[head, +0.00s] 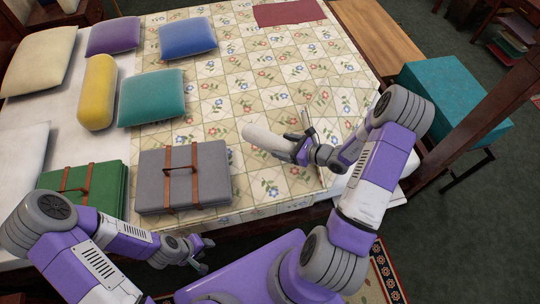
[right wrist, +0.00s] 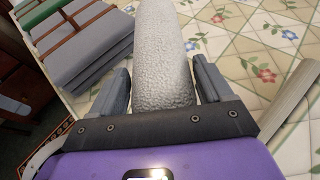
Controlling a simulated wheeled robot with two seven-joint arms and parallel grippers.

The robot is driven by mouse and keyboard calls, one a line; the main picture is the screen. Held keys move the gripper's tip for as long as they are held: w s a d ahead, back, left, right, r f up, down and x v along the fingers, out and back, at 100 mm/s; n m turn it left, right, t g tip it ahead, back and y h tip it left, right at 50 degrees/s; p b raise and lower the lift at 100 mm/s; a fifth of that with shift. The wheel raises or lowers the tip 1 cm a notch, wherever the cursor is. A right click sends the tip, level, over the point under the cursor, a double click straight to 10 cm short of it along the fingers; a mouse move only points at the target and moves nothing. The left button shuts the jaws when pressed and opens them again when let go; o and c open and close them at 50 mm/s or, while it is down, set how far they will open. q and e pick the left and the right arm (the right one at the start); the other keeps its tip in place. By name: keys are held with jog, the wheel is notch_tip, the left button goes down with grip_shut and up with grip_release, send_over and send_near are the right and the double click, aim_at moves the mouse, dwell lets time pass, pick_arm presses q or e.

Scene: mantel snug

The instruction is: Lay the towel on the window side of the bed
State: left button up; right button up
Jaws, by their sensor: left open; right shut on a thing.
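The towel is a white, rough-textured roll (head: 266,139), held over the patterned quilt of the bed (head: 290,75). My right gripper (head: 300,150) is shut on one end of it. In the right wrist view the towel (right wrist: 163,50) runs away from my right gripper (right wrist: 163,88), between its two fingers. I cannot tell whether the towel's far end touches the quilt. My left gripper (head: 203,256) is open and empty, low in front of the bed's near edge. No window shows in either view.
A grey strapped folded stack (head: 210,190) and a green one (head: 110,180) lie at the bed's near side. Yellow (head: 97,92), teal (head: 150,98), blue (head: 187,39) and purple (head: 113,37) cushions lie left. A dark red cloth (head: 288,12) lies far. The quilt's middle is clear.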

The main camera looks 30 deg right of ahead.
notch_tip(320, 180, down, 9)
jog(key=shift+r+b, duration=0.2)
jog(key=shift+b, duration=1.05)
jog(key=shift+r, duration=0.15)
jog(key=o, duration=0.8)
jog(key=shift+f, duration=0.25)
jog(key=shift+c, duration=0.2)
jog(key=o, duration=0.4)
jog(key=shift+r, duration=0.2)
